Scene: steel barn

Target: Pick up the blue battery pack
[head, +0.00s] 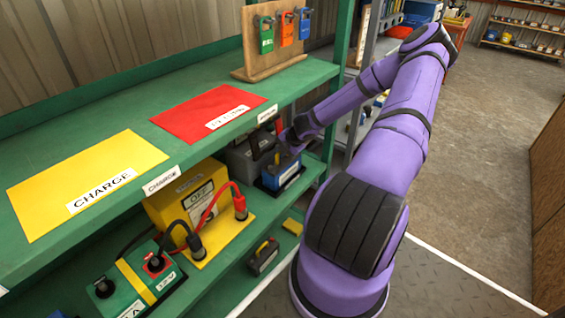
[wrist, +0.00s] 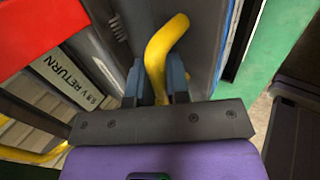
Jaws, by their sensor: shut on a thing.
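The blue battery pack (head: 284,178) is in the head view, on the lower green shelf below the red mat. It has a white label on its front. My gripper (head: 287,150) is right above it, reaching in under the upper shelf. In the wrist view, my gripper (wrist: 158,85) is shut on a yellow handle (wrist: 163,48) that rises between its fingers. The handle appears to be the pack's. The pack's blue sides are not clear in the wrist view, and in the head view my arm's end partly hides its top.
The upper shelf (head: 165,135) hangs close over my gripper. A green shelf post (head: 335,120) stands to the right.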

